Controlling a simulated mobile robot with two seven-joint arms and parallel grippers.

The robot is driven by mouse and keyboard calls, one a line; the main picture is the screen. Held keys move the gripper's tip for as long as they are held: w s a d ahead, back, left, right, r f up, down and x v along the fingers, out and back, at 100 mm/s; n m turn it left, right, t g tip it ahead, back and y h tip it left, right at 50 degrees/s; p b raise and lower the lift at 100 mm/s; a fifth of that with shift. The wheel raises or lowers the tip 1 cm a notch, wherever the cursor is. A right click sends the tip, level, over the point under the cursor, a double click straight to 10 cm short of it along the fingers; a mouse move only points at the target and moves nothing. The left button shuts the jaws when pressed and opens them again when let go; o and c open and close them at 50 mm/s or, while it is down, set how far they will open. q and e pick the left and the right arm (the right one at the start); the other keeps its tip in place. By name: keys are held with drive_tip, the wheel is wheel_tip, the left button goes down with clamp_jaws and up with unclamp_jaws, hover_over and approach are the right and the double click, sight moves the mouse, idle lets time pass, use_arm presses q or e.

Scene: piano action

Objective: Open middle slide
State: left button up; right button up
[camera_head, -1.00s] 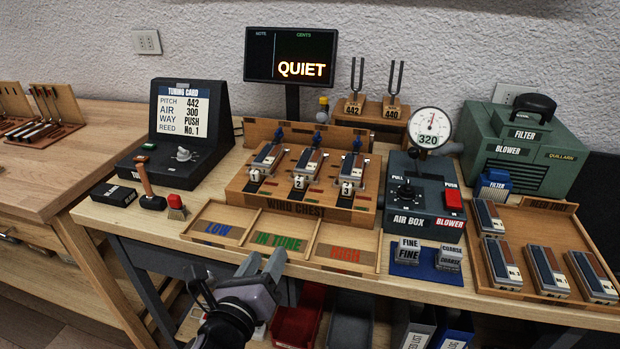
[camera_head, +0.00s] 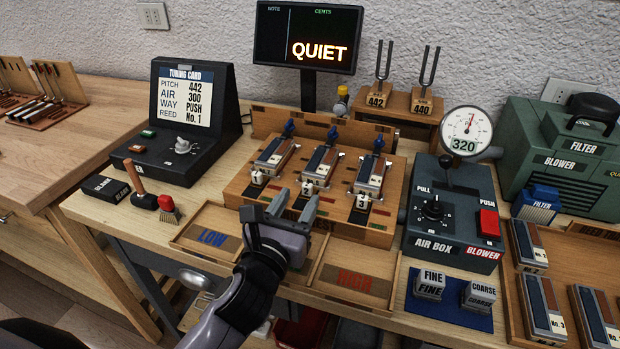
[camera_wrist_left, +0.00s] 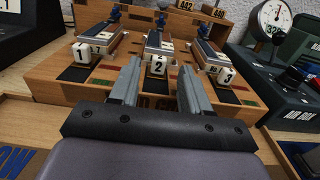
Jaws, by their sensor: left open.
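The wooden wind chest (camera_head: 245,185) carries three reed units in a row, each with a white numbered slide block at its front and a blue knob behind. The middle slide, block 2 (camera_wrist_left: 159,63), shows clearly in the left wrist view. In the head view the middle unit (camera_head: 318,168) stands just beyond my gripper. Slide 1 (camera_wrist_left: 85,53) and slide 3 (camera_wrist_left: 224,76) flank it. My left gripper (camera_head: 296,204) is open and empty, in front of the chest. In the left wrist view its fingers (camera_wrist_left: 160,82) point at block 2 from either side, apart from it. My right gripper is out of view.
Trays marked LOW (camera_head: 207,228) and HIGH (camera_head: 350,281) lie in front of the chest; my arm covers the one between. The air box (camera_head: 450,215) with its gauge (camera_head: 466,130) stands to the right. The tuning card box (camera_head: 185,125) stands left. The display (camera_head: 308,38) reads QUIET.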

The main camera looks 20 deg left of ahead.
sight(306, 186)
use_arm(q)
drive_tip(key=shift+w+d, duration=0.1)
drive_tip(key=shift+w, duration=2.85)
